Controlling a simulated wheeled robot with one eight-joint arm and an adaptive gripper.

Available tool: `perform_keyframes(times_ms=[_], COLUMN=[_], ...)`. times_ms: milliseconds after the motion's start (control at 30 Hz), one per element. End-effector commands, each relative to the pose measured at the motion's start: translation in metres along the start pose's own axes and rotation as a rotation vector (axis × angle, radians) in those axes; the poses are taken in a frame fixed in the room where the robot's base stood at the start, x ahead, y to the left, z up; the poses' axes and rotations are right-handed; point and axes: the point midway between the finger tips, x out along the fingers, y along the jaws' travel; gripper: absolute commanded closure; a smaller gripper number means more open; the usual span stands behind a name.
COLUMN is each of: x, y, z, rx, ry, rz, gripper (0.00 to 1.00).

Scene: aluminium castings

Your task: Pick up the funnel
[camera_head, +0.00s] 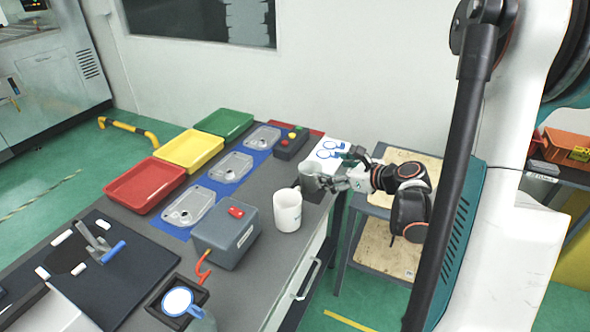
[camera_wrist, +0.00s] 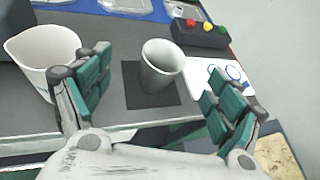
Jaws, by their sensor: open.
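A grey tapered cup-like piece, which I take for the funnel (camera_wrist: 163,68), stands upright with its wide mouth up on a dark square mat (camera_wrist: 135,97). In the head view the funnel (camera_head: 310,177) is at the table's right side, partly behind my fingers. My gripper (camera_head: 341,169) is open beside it, on its right. In the wrist view my gripper's two green-padded fingers (camera_wrist: 156,78) are spread, with the funnel between and beyond them. No clear contact shows.
A white jug (camera_head: 287,212) stands close to the left of the funnel. A control box with coloured buttons (camera_head: 289,144) and a white sheet with blue rings (camera_head: 327,150) lie behind. A grey box (camera_head: 225,240) and coloured trays (camera_head: 146,184) are further left.

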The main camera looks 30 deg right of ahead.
Motion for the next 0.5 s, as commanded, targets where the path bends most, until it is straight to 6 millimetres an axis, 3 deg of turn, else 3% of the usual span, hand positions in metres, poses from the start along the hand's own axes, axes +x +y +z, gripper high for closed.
perform_keyframes(times_ms=[100,233,500], x=[-0.010,-0.007,0.042], y=[-0.012,-0.015,-0.014], z=[-0.016,-0.022,-0.022], rx=[0.095,0.133,0.131], ry=[-0.016,-0.023,-0.023], rz=[-0.008,-0.006,-0.003], gripper=[0.14,0.14,0.14])
